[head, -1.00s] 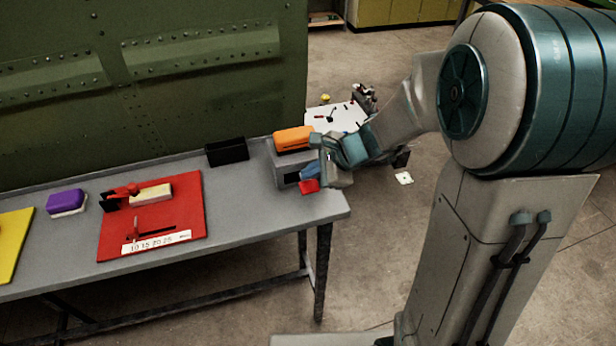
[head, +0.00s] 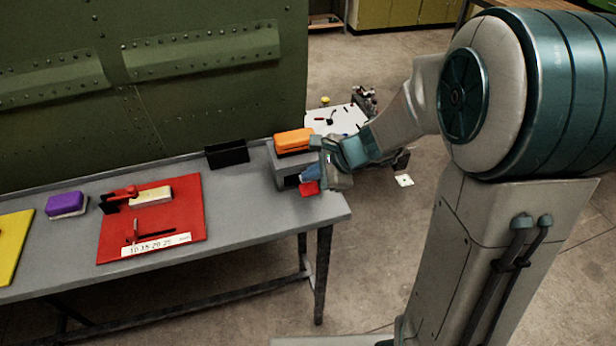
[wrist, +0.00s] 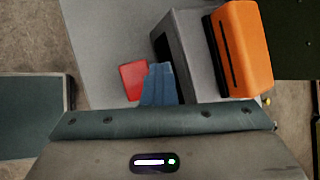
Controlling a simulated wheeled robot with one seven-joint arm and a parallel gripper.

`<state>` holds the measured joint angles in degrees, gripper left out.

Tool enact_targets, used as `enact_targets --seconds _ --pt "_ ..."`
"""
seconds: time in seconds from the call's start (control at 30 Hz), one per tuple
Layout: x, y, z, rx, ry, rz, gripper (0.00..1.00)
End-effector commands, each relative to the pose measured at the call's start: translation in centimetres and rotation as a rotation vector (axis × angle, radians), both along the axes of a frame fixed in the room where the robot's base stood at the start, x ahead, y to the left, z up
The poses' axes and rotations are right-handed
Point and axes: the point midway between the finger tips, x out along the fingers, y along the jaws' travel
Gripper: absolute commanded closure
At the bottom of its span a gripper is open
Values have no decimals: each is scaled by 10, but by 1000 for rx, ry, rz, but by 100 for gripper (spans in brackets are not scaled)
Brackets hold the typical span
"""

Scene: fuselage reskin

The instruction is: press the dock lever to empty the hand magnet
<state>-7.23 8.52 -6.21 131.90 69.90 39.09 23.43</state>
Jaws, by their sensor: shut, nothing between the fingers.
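The dock is a grey box (head: 281,171) near the right end of the bench, with a dark opening in its front. An orange block (head: 293,141), which looks like the hand magnet, sits on top; it also shows in the wrist view (wrist: 243,48). A red paddle (head: 308,188), which looks like the dock lever, lies low in front of the box and shows in the wrist view (wrist: 133,80). My gripper (wrist: 157,82) is shut and empty, its blue fingers close beside the paddle. I cannot tell whether they touch it. The head view shows the fingers (head: 310,173) just above the paddle.
The grey bench (head: 240,213) has free room left of the dock. A black holder (head: 227,155), a red board (head: 186,215) with a pale block, a purple block (head: 66,203) and a yellow board (head: 14,240) lie farther left. A green riveted panel (head: 150,100) stands behind.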

Motion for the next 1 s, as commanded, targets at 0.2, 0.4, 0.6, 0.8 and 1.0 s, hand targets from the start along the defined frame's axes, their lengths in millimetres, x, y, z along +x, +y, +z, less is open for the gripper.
enact_targets --seconds 0.2,0.4,0.6,0.8,1.0 --pt "1 0 16 0 1 1 100" --pt "2 1 23 0 -1 1 100" --pt "2 1 22 0 -1 1 100" --pt "2 1 28 0 -1 0 100" --pt "4 1 48 0 -1 0 100"
